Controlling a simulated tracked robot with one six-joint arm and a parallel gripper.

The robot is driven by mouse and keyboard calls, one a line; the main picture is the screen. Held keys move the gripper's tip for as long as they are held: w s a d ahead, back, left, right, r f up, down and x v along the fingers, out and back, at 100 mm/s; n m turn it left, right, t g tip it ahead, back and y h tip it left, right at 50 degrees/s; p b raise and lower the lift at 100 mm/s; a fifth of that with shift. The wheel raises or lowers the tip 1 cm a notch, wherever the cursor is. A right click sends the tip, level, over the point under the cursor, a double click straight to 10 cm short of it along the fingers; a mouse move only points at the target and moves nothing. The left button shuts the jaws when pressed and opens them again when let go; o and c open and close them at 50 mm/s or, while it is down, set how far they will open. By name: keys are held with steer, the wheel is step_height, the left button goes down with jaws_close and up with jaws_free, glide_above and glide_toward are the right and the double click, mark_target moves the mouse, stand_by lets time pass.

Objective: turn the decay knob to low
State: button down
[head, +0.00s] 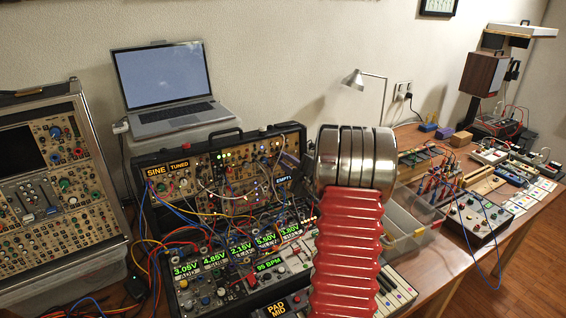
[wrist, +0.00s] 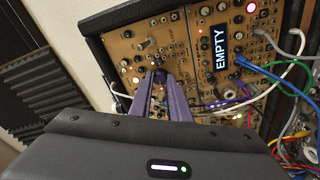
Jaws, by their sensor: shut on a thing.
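The tan synth panel (wrist: 183,42) fills the upper middle of the wrist view, with many small knobs, jacks and lit lights. My gripper (wrist: 158,80) reaches its two purple fingers up to this panel and is shut on a small dark knob (wrist: 159,73). The fingertips mostly hide the knob, so its pointer does not show. Its lettering is too small to read, so I cannot tell whether it is the decay knob.
An "EMPTY" display (wrist: 217,48) sits right of my fingers. White, blue and green patch cables (wrist: 283,75) hang close on the right. A laptop (head: 168,90) stands behind the case. A clear bin (head: 405,228) is right of my arm.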

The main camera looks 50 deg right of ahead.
steer(key=shift+w+a+n+y, duration=0.1)
steer(key=shift+a+n+y, duration=0.05)
steer(key=shift+n, duration=0.5)
steer(key=shift+w+a+n+y, duration=0.1)
steer(key=shift+n+y, duration=0.05)
steer(key=shift+n, duration=0.5)
steer(key=c, duration=1.9)
jaws_free()
steer(key=shift+o, duration=1.2)
steer(key=shift+s+d, duration=0.1)
steer(key=shift+d, duration=0.05)
steer(key=s+a, duration=0.2)
steer(key=s, duration=1.1)
steer(key=shift+s+a+r, duration=0.25)
steer(key=shift+a, duration=0.15)
